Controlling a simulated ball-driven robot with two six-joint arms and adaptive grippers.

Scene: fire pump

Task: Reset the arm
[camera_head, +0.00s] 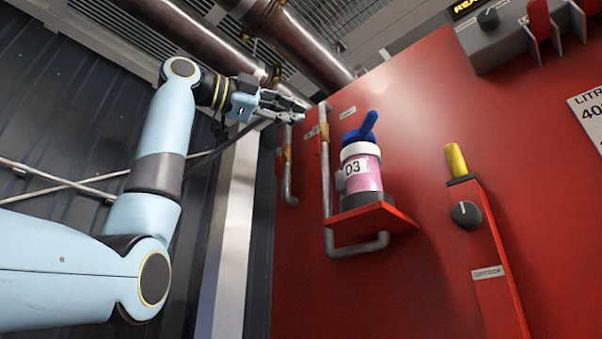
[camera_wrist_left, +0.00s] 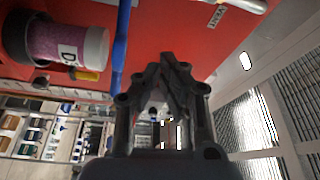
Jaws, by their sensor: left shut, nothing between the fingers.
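My left arm comes in from the left in the head view, bent up at the elbow. My left gripper (camera_head: 284,104) is at its end, high up near the left edge of the red panel (camera_head: 430,130). In the left wrist view the fingers of my left gripper (camera_wrist_left: 174,62) come together and hold nothing. My right gripper is in neither view.
A pink and white jar marked D3 (camera_head: 362,170) with a blue handle stands on a small red shelf (camera_head: 380,220). Metal pipes (camera_head: 326,190) run down the panel beside it. A yellow-topped lever (camera_head: 456,160) and black knob (camera_head: 466,214) are at right.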

